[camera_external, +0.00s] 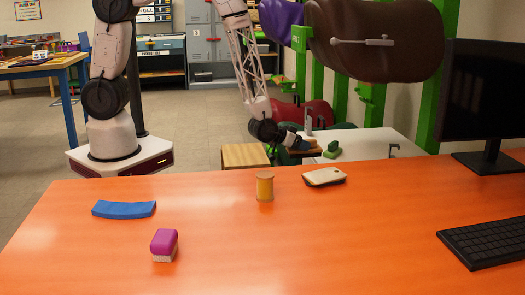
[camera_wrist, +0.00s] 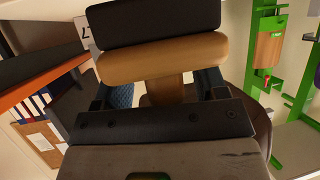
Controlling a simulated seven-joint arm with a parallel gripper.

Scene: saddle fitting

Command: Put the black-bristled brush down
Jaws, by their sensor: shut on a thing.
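The black-bristled brush (camera_wrist: 165,57) has a tan wooden body and handle, with a black bristle block along its far side in the wrist view. My gripper (camera_wrist: 163,88) is shut on its wooden handle, one dark finger on each side. In the external view my gripper (camera_external: 297,142) is beyond the orange table's far edge, at the white table. A small brown shape at its tip appears to be the brush (camera_external: 308,149). It is too small there to tell whether the brush touches a surface.
The orange table (camera_external: 210,225) bears a blue curved piece (camera_external: 124,209), a magenta-topped brush (camera_external: 164,245), a yellow spool (camera_external: 265,187), a pale flat piece (camera_external: 324,177), a keyboard and a monitor. A white table (camera_external: 372,143) holds a green item (camera_external: 332,150). A wooden stool (camera_external: 245,155) stands left.

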